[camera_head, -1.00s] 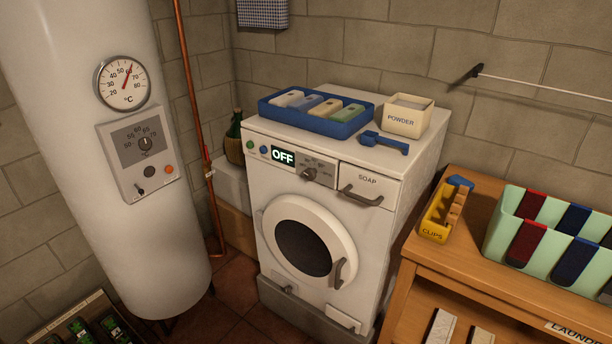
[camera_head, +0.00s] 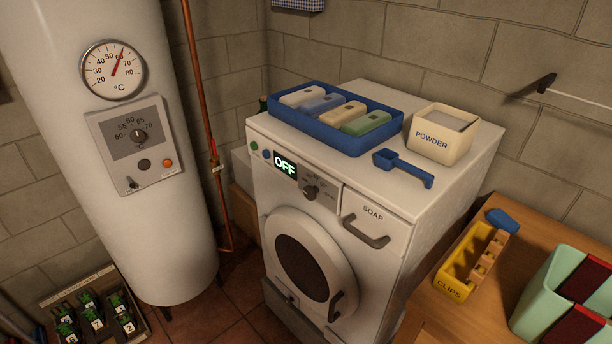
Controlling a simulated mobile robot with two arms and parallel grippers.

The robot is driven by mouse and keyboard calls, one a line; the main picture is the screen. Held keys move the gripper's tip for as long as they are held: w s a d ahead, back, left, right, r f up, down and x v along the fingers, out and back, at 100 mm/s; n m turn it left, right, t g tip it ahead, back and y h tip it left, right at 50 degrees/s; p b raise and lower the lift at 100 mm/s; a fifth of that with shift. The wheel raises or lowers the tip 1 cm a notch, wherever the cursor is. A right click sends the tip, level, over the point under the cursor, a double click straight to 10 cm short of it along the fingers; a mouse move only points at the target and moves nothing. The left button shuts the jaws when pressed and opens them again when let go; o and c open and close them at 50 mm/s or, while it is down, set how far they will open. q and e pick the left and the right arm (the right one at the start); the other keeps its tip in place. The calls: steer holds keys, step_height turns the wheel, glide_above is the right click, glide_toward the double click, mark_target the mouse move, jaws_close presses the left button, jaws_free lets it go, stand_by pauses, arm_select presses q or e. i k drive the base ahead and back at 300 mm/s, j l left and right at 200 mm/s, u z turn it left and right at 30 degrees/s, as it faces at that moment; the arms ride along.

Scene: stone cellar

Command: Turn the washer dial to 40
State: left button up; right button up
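The white washer (camera_head: 395,210) stands in the middle of the head view. Its dark dial (camera_head: 311,191) is on the upper front panel, just right of the lit display (camera_head: 285,163), which reads OFF. The marks around the dial are too small to read. The soap drawer (camera_head: 374,225) with its dark handle is right of the dial and looks shut. The round door (camera_head: 307,268) is below and looks closed. Neither of my grippers is in view.
On the washer top are a blue tray (camera_head: 291,121) with several bars, a blue scoop (camera_head: 404,168) and a POWDER box (camera_head: 442,133). A boiler (camera_head: 178,231) stands left, with a copper pipe (camera_head: 202,113). A wooden table (camera_head: 446,319) with a yellow CLIPS box (camera_head: 459,284) is right.

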mark_target(310, 193)
steer(key=i+l+u, duration=0.15)
steer(key=l, duration=0.25)
steer(key=i+l+u, duration=0.15)
steer(key=l, duration=0.2)
steer(key=j+z, duration=0.1)
steer(key=z, duration=0.45)
steer(key=i+j+z, duration=0.1)
steer(key=j+z, duration=0.3)
steer(key=j, duration=0.4)
steer(key=j+z, duration=0.45)
steer(key=j, duration=0.35)
